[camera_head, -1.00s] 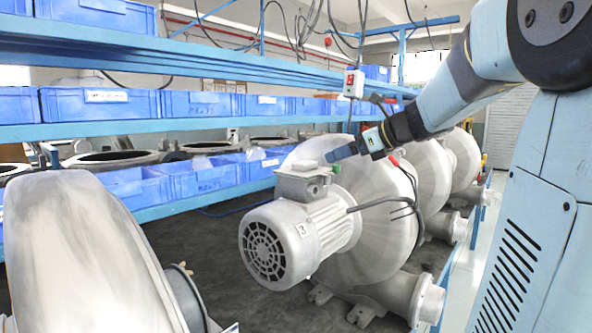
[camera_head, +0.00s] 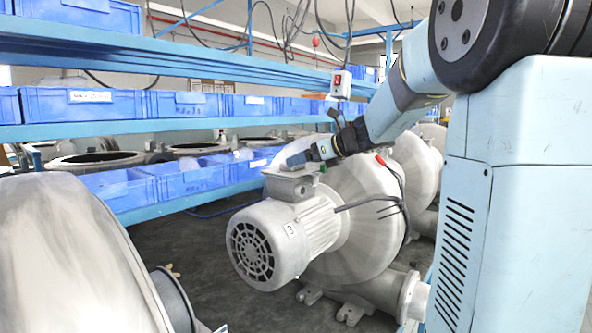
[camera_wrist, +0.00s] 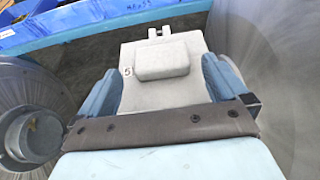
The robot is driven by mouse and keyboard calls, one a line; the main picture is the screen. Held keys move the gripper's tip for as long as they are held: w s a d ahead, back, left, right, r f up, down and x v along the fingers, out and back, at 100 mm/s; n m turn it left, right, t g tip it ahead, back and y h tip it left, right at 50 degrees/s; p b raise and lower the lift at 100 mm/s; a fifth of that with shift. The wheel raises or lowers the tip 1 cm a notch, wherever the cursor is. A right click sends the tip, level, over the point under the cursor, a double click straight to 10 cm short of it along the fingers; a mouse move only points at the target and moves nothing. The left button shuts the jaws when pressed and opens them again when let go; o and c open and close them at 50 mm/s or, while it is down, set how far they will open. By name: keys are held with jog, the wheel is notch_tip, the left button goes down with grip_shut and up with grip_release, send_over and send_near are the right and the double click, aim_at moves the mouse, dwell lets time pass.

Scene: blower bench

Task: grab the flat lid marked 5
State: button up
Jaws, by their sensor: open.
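The flat lid marked 5 (camera_wrist: 128,92) shows in the wrist view as a pale grey plate with a raised block on it. The "5" is at its upper left. In the head view the lid (camera_head: 293,170) tops the grey box on the motor. My gripper (camera_wrist: 165,88) is open, with one blue finger at the left side of the lid and one at the right. Whether the fingers touch it I cannot tell. In the head view my gripper (camera_head: 308,156) is just above the box, and its fingertips are hard to make out.
The motor (camera_head: 290,235) sits on a large grey blower (camera_head: 365,205). A cable (camera_head: 365,202) loops beside it. Another blower housing (camera_head: 75,255) fills the lower left. Blue bins (camera_head: 185,105) line the shelves behind. A switch box (camera_head: 341,84) hangs above.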

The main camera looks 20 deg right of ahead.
jog(key=x, duration=0.4)
jog(key=shift+w+r, duration=0.15)
jog(key=shift+c, duration=0.5)
jog(key=c, duration=0.9)
jog(key=shift+c, duration=0.2)
jog(key=shift+r, duration=0.15)
